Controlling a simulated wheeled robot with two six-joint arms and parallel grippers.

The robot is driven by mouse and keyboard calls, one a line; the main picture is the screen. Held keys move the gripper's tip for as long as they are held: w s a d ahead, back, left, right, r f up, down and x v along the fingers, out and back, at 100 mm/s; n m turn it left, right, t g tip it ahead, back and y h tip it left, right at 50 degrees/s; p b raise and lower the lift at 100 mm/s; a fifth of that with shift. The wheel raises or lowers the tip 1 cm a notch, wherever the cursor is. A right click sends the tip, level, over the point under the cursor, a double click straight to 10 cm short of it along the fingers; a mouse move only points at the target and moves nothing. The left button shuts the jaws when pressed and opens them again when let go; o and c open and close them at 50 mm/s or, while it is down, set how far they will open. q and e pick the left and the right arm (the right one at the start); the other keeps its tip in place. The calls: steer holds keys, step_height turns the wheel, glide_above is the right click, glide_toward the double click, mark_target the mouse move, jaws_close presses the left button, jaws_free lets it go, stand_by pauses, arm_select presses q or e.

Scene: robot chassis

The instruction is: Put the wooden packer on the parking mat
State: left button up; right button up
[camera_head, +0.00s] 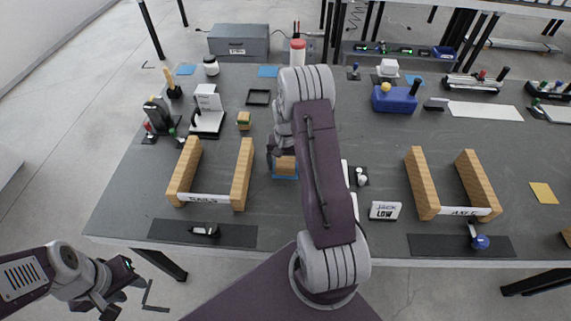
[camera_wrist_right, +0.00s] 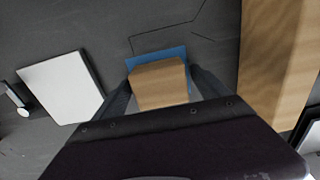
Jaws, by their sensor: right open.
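The wooden packer (camera_head: 285,166), a plain light-brown block, sits on a small blue mat (camera_head: 285,178) in the middle of the bench, partly hidden by my right arm. In the right wrist view the packer (camera_wrist_right: 158,85) lies over the blue mat (camera_wrist_right: 160,56), whose back and side edges show. My right gripper (camera_wrist_right: 163,92) is open, with one finger on each side of the packer and small gaps visible. My left gripper (camera_head: 118,285) is low at the left, off the front of the bench and far from the packer; its jaws are unclear.
Wooden rails stand at left (camera_head: 242,175) and right (camera_head: 421,183). A small block (camera_head: 244,121) with a green band lies behind. A "JACK LOW" sign (camera_head: 385,211) stands front right. Other blue mats (camera_head: 268,71) lie at the back.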

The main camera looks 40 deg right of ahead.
mark_target(285, 162)
step_height(285, 162, up, 12)
steer(key=s+a+n+t, duration=0.1)
steer(key=s+a+n, duration=0.6)
steer(key=s+a, duration=0.7)
steer(key=a, duration=0.4)
steer(key=shift+n+p, duration=0.35)
steer(key=shift+n, duration=0.05)
